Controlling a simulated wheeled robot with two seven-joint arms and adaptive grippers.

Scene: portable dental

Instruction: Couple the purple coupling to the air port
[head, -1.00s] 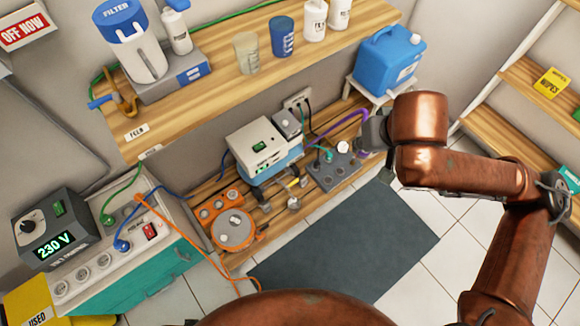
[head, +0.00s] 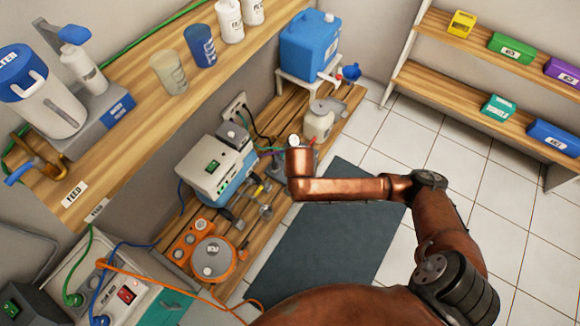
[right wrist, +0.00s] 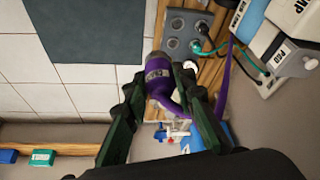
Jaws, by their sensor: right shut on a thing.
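In the right wrist view my right gripper (right wrist: 160,95) is shut on the purple coupling (right wrist: 157,76), which carries a small label too blurred to read. Its purple hose (right wrist: 233,66) loops off to the right. The grey port block (right wrist: 186,22) lies just beyond the coupling, with several round ports on top and a green hose plugged into one. The coupling appears apart from the block; I cannot tell which port is the air port. In the head view my right wrist hides the gripper, the coupling and most of the block. My left gripper is not in view.
A white and blue machine (head: 213,165) and an orange unit (head: 212,258) stand on the low wooden bench. A pale jug (head: 318,122) and a blue tank (head: 310,45) stand farther along. A wooden shelf (head: 120,150) overhangs the bench. The floor mat (head: 330,225) is clear.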

